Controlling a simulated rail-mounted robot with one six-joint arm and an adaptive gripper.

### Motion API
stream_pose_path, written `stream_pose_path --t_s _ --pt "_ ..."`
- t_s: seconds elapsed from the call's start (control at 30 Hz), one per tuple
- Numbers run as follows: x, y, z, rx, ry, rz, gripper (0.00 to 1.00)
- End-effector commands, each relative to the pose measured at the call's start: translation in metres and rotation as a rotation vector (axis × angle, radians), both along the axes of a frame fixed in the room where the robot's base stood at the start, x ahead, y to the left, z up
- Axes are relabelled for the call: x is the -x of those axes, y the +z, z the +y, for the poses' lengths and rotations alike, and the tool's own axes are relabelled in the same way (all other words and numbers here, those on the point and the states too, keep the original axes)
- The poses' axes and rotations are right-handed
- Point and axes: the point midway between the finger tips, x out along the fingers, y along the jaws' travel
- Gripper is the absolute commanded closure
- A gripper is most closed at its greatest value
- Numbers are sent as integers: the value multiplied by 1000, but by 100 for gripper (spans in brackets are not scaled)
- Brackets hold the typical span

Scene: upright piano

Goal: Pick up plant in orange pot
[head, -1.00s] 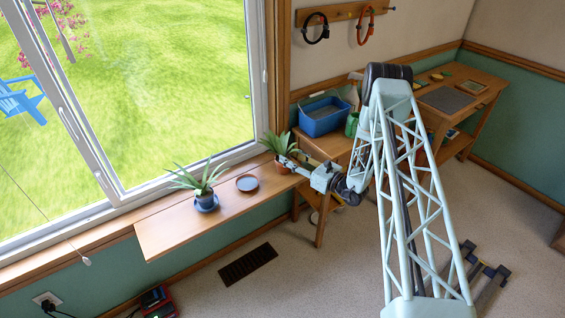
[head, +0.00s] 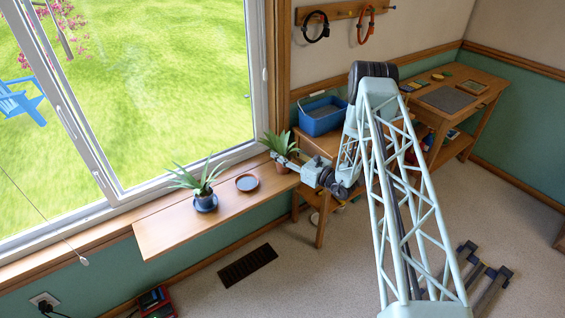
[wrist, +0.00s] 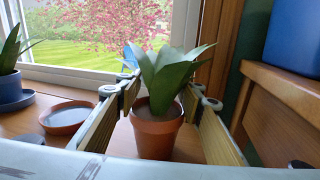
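The plant in the orange pot stands upright at the right end of the wooden sill shelf, its green leaves (head: 277,143) and terracotta pot (head: 283,168) partly behind my gripper (head: 289,161). In the wrist view the orange pot (wrist: 157,136) is in the middle, with broad green leaves above it. My gripper (wrist: 168,95) is open, one finger on each side of the pot and leaves. A gap shows between the left finger and the pot. The right finger is close to the pot, and I cannot tell whether it touches.
Another plant in a dark pot (head: 205,199) stands further left on a blue saucer. The window is behind the shelf (head: 160,236). A wooden bench with a blue bin (head: 322,119) stands to the right.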

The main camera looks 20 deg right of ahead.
Motion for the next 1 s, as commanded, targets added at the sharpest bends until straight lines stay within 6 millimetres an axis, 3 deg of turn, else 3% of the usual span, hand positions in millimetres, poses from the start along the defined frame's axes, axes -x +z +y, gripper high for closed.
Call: stream_pose_path --t_s 0.47,0.8,1.0 --pt "0 0 0 0 0 0 65" --pt "0 0 0 0 0 0 96" --pt "0 1 0 0 0 -1 96"
